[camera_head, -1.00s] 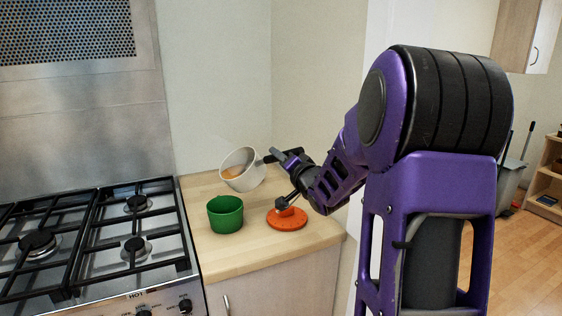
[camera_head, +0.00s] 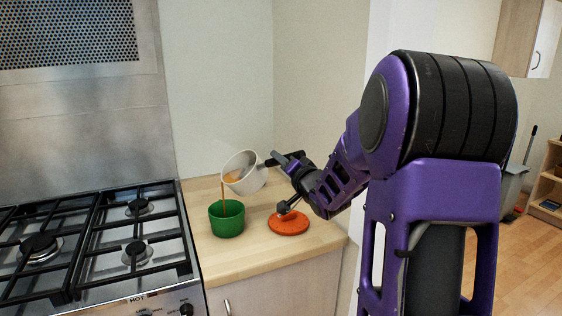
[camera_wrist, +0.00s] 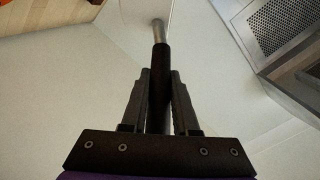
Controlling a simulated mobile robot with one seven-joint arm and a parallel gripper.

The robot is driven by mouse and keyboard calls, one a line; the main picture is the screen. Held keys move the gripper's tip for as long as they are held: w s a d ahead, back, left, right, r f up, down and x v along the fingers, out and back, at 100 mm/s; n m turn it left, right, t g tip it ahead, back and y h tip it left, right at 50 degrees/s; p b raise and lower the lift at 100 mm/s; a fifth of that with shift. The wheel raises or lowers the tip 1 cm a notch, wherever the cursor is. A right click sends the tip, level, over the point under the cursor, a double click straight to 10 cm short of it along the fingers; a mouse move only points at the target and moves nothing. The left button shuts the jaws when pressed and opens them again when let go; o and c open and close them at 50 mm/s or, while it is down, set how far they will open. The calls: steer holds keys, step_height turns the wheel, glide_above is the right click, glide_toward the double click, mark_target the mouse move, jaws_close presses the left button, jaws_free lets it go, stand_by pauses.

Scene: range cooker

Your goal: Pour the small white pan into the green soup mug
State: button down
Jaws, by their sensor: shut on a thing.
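The small white pan (camera_head: 247,178) is held tilted in the air, its mouth facing left and down. Orange-brown liquid (camera_head: 223,196) falls from its lip into the green soup mug (camera_head: 226,221). The mug stands upright on the wooden counter, below and left of the pan. My gripper (camera_head: 283,160) is shut on the pan's dark handle, to the right of the pan. In the wrist view the handle (camera_wrist: 159,75) runs between the two fingers; the pan's bowl is hard to make out there. The liquid level inside the mug is hidden.
An orange round lid-like thing (camera_head: 289,224) with a dark upright piece lies on the counter (camera_head: 255,254), right of the mug and below my gripper. The gas hob (camera_head: 110,250) with black grates adjoins the counter at left. The wall is close behind.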

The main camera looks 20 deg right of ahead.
steer(key=shift+a+r+n+b, duration=0.25)
steer(key=shift+r+n+b, duration=0.05)
steer(key=shift+b, duration=0.05)
steer(key=shift+s+a+r+n+b, duration=0.1)
steer(key=shift+a+r+n+b, duration=0.2)
steer(key=shift+n+b, duration=0.1)
steer(key=shift+s+a+r+n+t+b, duration=0.2)
steer(key=shift+a+r+n+b, duration=0.15)
steer(key=shift+a+n+b, duration=0.55)
steer(key=shift+s+a+r+n+t+b, duration=0.1)
steer(key=shift+a+r+n+t+b, duration=0.15)
steer(key=shift+a+n+b, duration=0.65)
stand_by(2.0)
steer(key=shift+s+d+b, duration=0.1)
steer(key=shift+b, duration=0.7)
stand_by(0.5)
steer(key=shift+a+r+n, duration=0.15)
steer(key=shift+a+n, duration=0.2)
steer(key=shift+n, duration=0.05)
steer(key=shift+s+a, duration=0.1)
steer(key=shift+a, duration=0.15)
stand_by(1.0)
steer(key=shift+s+a+n+y, duration=0.15)
steer(key=shift+a+n+y, duration=0.3)
steer(key=shift+n, duration=0.35)
steer(key=shift+a, duration=0.1)
